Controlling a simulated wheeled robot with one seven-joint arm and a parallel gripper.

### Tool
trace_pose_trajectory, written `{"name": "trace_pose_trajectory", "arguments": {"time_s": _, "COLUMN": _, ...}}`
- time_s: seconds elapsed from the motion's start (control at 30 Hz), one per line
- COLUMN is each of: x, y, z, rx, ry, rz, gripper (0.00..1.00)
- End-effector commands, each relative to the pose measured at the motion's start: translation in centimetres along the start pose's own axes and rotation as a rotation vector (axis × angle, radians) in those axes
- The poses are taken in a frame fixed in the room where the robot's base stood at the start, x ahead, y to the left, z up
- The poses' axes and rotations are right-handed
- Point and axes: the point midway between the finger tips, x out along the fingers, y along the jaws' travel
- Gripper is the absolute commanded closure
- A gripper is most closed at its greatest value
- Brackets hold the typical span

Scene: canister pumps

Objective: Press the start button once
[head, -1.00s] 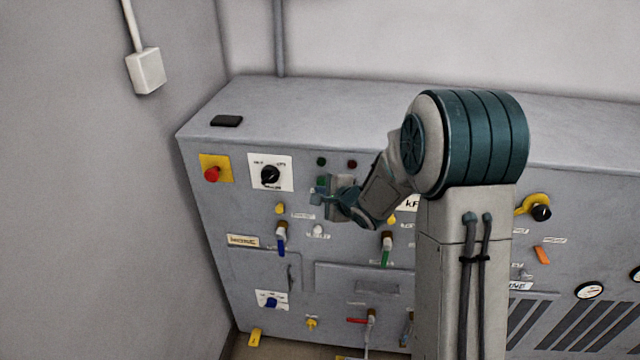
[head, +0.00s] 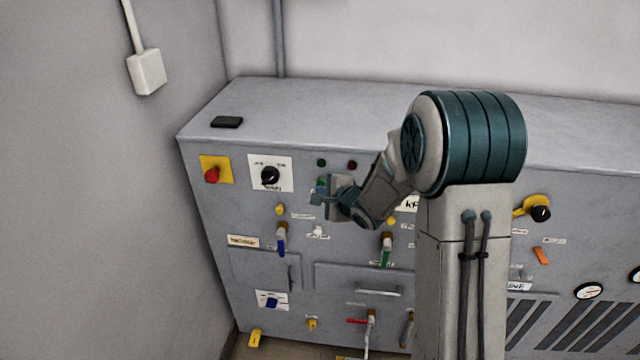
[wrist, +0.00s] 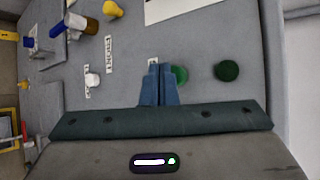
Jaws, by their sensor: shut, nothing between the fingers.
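A green button (head: 321,182) is on the grey panel, below a darker green round piece (head: 321,162). In the wrist view the green button (wrist: 180,75) is right beside my fingertips, partly hidden by one finger. The darker green piece (wrist: 227,70) is farther right there. My gripper (head: 317,198) is shut and empty, with its blue-grey fingers (wrist: 158,70) pointing at the panel. I cannot tell whether the fingertips touch the panel or the button.
A red mushroom button (head: 212,174) on a yellow plate and a black rotary switch (head: 270,175) are to the left. A dark red round piece (head: 352,165) is right of the green one. Several valve levers, including a blue one (head: 281,245), sit below.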

Motion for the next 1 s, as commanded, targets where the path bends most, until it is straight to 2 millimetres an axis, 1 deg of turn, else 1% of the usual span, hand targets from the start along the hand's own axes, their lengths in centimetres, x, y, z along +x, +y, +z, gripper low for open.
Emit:
{"name": "trace_pose_trajectory", "arguments": {"time_s": 0.07, "x": 0.09, "y": -0.32, "z": -0.16, "rx": 0.002, "ry": 0.001, "rz": 0.000, "gripper": 1.00}}
{"name": "trace_pose_trajectory", "arguments": {"time_s": 0.47, "x": 0.30, "y": -0.24, "z": -0.28, "rx": 0.001, "ry": 0.001, "rz": 0.000, "gripper": 1.00}}
{"name": "trace_pose_trajectory", "arguments": {"time_s": 1.0, "x": 0.70, "y": -0.61, "z": -0.53, "rx": 0.000, "ry": 0.000, "rz": 0.000, "gripper": 1.00}}
